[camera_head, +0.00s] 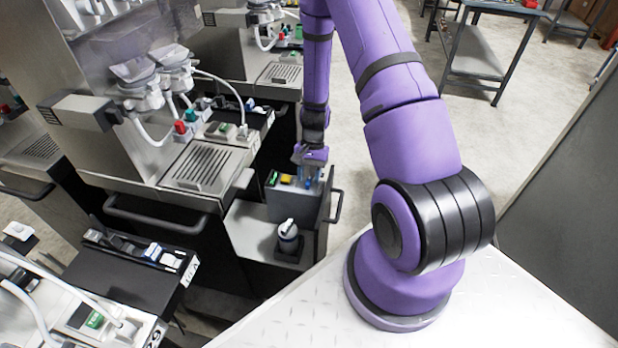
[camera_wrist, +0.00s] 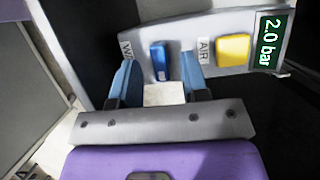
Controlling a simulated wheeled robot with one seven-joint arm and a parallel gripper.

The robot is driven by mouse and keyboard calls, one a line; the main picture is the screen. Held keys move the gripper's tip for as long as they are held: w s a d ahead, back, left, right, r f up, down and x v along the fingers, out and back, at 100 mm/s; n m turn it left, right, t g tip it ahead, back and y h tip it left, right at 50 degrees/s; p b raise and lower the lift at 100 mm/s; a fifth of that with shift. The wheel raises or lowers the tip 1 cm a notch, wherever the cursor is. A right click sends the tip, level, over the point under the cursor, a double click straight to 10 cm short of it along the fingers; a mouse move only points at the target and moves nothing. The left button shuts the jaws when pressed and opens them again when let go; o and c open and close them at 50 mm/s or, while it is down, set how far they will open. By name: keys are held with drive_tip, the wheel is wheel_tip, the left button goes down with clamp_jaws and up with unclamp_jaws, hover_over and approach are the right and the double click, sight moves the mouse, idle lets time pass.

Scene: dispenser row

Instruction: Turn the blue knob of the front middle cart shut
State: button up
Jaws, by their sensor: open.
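The blue knob (camera_wrist: 160,62) sits on the light grey panel (camera_wrist: 197,31) of the front middle cart in the wrist view. Its long side runs roughly up and down in that view. My gripper (camera_wrist: 157,72) is open, with one blue finger on each side of the knob and a visible gap to both. Whether the fingertips reach down to the knob's height is hard to tell. In the head view my gripper (camera_head: 309,168) is over the cart's grey box (camera_head: 292,208), and the knob cannot be made out clearly there.
A yellow knob (camera_wrist: 233,49) stands right of the blue one, past an "AIR" label (camera_wrist: 204,51). A green display (camera_wrist: 270,40) reads 2.0 bar. In the head view a bottle (camera_head: 288,236) stands in front of the box, and a handle (camera_head: 336,206) is at its right.

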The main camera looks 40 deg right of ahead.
drive_tip(key=v, duration=1)
drive_tip(key=shift+a+f, duration=0.1)
drive_tip(key=s+a+r+n+t+h, duration=0.1)
drive_tip(key=a+r+n+t, duration=0.2)
drive_tip(key=r, duration=0.9)
drive_tip(key=s+a+r+n+h, duration=0.15)
drive_tip(key=a+r, duration=0.35)
drive_tip(key=r, duration=0.7)
drive_tip(key=s+a+r+n+t, duration=0.2)
drive_tip(key=s+a+r+n, duration=0.1)
drive_tip(key=s+r, duration=0.4)
drive_tip(key=s+a+r+n+t+h, duration=0.1)
drive_tip(key=s+a+r+n+t, duration=0.2)
drive_tip(key=s+r, duration=0.5)
drive_tip(key=s, duration=0.3)
drive_tip(key=shift+s, duration=0.4)
